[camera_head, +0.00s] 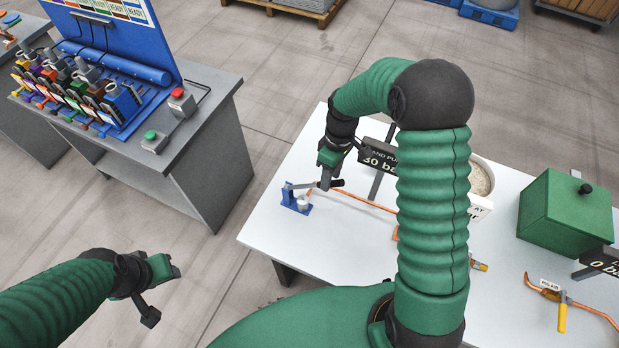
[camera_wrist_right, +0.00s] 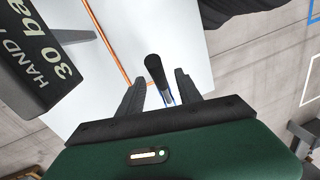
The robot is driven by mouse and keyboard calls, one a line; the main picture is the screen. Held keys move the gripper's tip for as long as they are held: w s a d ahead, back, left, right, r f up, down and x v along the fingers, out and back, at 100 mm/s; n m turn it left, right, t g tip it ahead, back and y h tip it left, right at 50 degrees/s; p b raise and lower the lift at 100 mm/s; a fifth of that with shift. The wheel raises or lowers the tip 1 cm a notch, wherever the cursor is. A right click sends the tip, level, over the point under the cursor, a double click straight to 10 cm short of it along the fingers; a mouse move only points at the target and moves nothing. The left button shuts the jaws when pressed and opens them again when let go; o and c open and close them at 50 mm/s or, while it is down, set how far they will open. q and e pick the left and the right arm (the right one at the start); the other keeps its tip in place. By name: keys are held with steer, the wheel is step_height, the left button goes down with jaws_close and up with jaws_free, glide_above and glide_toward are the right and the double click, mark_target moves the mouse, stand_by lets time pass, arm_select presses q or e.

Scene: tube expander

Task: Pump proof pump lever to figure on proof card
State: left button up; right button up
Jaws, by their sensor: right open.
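The proof pump (camera_head: 297,199) is a small blue stand with a grey cylinder near the white table's left edge. Its lever runs right to a black handle (camera_head: 338,183). My right gripper (camera_head: 327,181) is at the handle, pointing down. In the right wrist view the black handle (camera_wrist_right: 155,70) lies between the fingers of my right gripper (camera_wrist_right: 158,92), which are open with gaps beside it. The dark proof card (camera_head: 381,160) reads "30 bar", partly hidden by my arm; it also shows in the right wrist view (camera_wrist_right: 40,65). My left gripper (camera_head: 164,292) is open and empty, off the table.
A copper tube (camera_head: 365,201) lies on the white table (camera_head: 300,237) beside the pump. A grey bench (camera_head: 205,150) with a blue tool case stands left.

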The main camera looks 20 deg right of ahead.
steer(key=shift+w+d+r+p, duration=0.15)
steer(key=shift+r+p, duration=0.7)
steer(key=shift+r, duration=0.3)
steer(key=shift+w+d+r+p, duration=0.1)
steer(key=shift+r+p, duration=0.75)
steer(key=shift+r, duration=0.3)
